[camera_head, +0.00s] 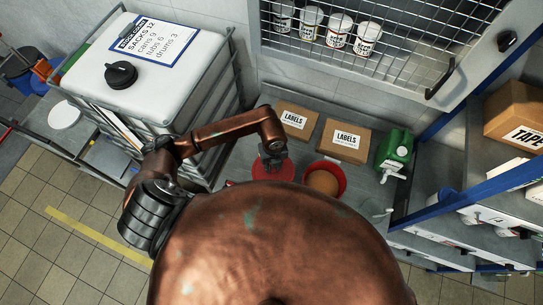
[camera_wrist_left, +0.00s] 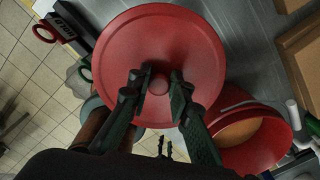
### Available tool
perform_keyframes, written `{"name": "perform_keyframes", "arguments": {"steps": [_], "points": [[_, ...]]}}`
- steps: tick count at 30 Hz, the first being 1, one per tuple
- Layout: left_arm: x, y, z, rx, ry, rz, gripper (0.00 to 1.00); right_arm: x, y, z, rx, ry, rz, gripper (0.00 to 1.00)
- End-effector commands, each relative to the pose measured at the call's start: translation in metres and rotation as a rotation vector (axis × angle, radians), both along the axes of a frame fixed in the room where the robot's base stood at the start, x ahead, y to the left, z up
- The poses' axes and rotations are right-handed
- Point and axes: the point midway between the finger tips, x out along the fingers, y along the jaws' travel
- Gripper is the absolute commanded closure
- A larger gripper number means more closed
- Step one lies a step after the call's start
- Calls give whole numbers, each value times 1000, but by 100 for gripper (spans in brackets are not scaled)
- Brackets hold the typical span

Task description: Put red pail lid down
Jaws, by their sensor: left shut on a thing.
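The red pail lid (camera_wrist_left: 160,40) is a round disc with a small red knob in its middle. In the head view the lid (camera_head: 263,174) shows partly, behind my copper body. My left gripper (camera_wrist_left: 157,85) is shut on the lid's knob, one finger on each side; it also shows in the head view (camera_head: 272,152). The red pail (camera_head: 337,188) stands open just right of the lid, with tan contents. In the wrist view the pail (camera_wrist_left: 270,152) is at lower right, partly behind the finger. I cannot tell whether the lid touches the bench. My right gripper is not seen.
A white tank (camera_head: 150,75) is at left. A mesh-fronted cabinet (camera_head: 390,45) is above, and a blue-framed shelf with a TAPE box (camera_head: 515,112) is at right.

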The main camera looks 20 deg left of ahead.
Motion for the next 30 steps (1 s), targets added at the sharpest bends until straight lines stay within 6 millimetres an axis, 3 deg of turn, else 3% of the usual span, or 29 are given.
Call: {"name": "perform_keyframes", "arguments": {"steps": [1,7,12,25,30], "points": [[12,8,-13,3,-2,5,100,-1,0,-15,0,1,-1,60],[53,31,-35,1,-2,4,100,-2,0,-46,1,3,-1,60],[71,40,-61,-1,-1,-1,100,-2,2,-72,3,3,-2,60],[90,49,-82,0,-1,-5,100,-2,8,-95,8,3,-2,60],[93,51,-106,-2,2,-5,100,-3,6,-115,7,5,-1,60]]}}
